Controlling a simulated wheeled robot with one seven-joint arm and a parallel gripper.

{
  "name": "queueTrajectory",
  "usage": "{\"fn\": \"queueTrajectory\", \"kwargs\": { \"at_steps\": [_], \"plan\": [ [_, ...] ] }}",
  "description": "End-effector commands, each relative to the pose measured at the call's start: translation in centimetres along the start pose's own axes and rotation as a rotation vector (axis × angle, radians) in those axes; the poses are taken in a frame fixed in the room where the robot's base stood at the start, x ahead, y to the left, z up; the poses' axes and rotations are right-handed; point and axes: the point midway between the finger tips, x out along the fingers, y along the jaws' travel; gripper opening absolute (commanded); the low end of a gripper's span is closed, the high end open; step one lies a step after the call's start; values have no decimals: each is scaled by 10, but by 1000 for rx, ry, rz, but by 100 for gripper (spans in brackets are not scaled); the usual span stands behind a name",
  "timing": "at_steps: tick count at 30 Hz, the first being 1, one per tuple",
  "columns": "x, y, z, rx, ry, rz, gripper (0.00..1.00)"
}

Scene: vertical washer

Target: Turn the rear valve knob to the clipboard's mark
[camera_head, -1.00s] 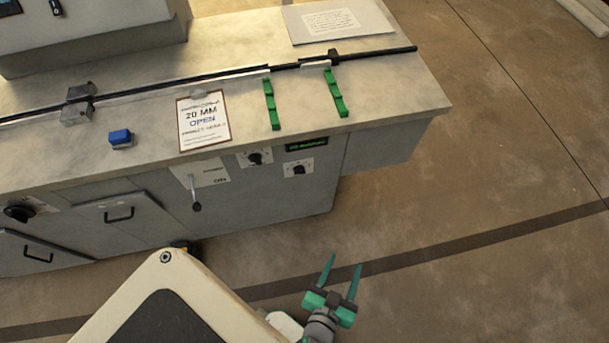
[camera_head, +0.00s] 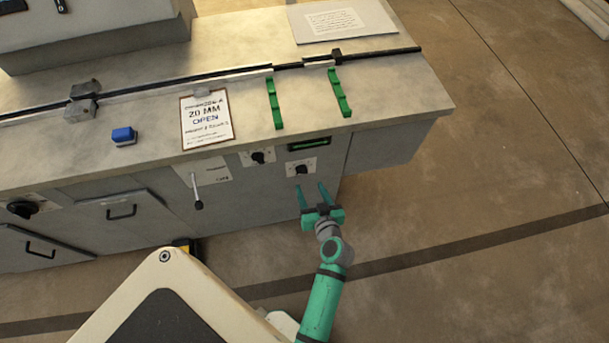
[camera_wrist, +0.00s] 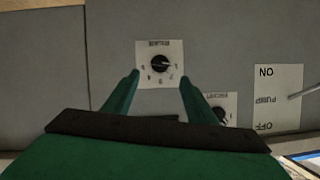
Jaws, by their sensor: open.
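Two black knobs on white plates sit on the cabinet's front: a right one (camera_head: 301,169) and a left one (camera_head: 258,157). Their labels are too small to read, so I cannot tell which is the rear valve. The clipboard (camera_head: 207,119) lies on the top and reads "20 MM OPEN"; its smaller lines are blurred. My gripper (camera_head: 311,186) is open and empty, its fingers pointing at the right knob, seemingly a little short of it. In the wrist view that knob (camera_wrist: 160,63), on a numbered dial, shows between the fingertips; the other knob (camera_wrist: 218,115) is partly hidden by a finger.
A pump lever (camera_head: 197,195) sticks out left of the knobs, its plate marked ON and OFF in the wrist view. Green brackets (camera_head: 340,93) and a long dark rod (camera_head: 385,54) lie on the top. A blue block (camera_head: 123,136) is left of the clipboard. Floor at right is clear.

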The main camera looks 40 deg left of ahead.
Motion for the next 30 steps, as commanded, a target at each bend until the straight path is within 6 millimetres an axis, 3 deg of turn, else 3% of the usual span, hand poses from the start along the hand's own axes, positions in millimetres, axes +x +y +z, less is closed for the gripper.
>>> {"fn": "queueTrajectory", "kwargs": {
  "at_steps": [12, 18, 27, 30],
  "plan": [
    [70, -2, -1, -1, 1, -3, 52],
    [84, -3, 0, -2, 0, -5, 52],
    [84, 1, 0, 1, 1, 3, 52],
    [84, 1, 0, 1, 1, 4, 30]
  ]
}}
